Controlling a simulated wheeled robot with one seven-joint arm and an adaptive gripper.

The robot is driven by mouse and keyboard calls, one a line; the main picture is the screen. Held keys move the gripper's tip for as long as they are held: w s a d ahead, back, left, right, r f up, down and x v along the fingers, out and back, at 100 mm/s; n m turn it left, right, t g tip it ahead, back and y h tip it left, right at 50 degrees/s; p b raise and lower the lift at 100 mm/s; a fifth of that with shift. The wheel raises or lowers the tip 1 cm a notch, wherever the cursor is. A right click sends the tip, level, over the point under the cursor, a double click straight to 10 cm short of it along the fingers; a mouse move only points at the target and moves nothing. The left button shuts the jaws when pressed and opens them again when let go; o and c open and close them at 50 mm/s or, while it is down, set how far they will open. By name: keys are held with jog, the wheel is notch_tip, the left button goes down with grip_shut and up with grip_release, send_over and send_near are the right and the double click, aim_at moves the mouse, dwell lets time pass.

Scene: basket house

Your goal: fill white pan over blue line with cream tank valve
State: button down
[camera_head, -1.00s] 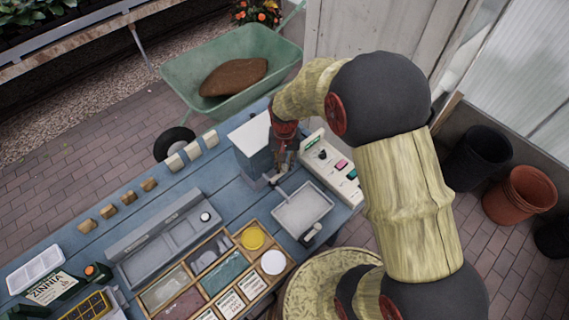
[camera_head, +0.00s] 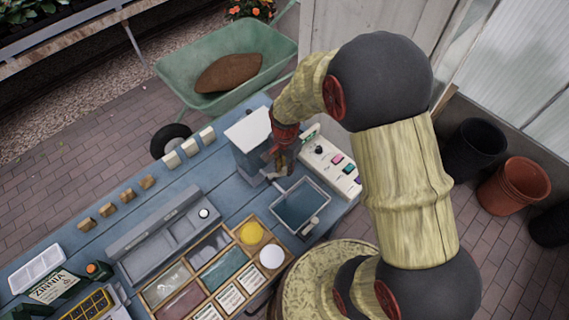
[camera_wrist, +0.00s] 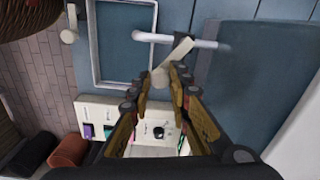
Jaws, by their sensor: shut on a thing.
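The white pan (camera_head: 325,212) sits on the blue bench, under the spout beside the tank; its inside now looks blue-grey with liquid. Its rim also shows in the wrist view (camera_wrist: 95,50). The blue line cannot be made out. The tank (camera_head: 248,133) stands behind the pan, with a grey-blue body and pale top. The cream valve lever (camera_wrist: 178,55) is tilted beside the white spout pipe (camera_wrist: 150,38). My gripper (camera_wrist: 168,82) is shut on the lever's end; in the head view, my gripper (camera_head: 282,160) partly hides the valve.
A white panel with coloured buttons (camera_head: 330,165) lies right of the tank. A divided wooden tray (camera_head: 210,265) and a grey trough (camera_head: 165,235) are left of the pan. A green wheelbarrow (camera_head: 185,75) stands behind the bench. Black and terracotta pots (camera_head: 515,187) stand at right.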

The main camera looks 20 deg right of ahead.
aim_at(285, 171)
jog(key=shift+s+a+m, duration=0.1)
jog(key=shift+s+m, duration=0.05)
jog(key=shift+m, duration=0.25)
jog(key=c, duration=1.6)
grip_release()
jog(key=shift+c, duration=0.2)
notch_tip(285, 171, up, 12)
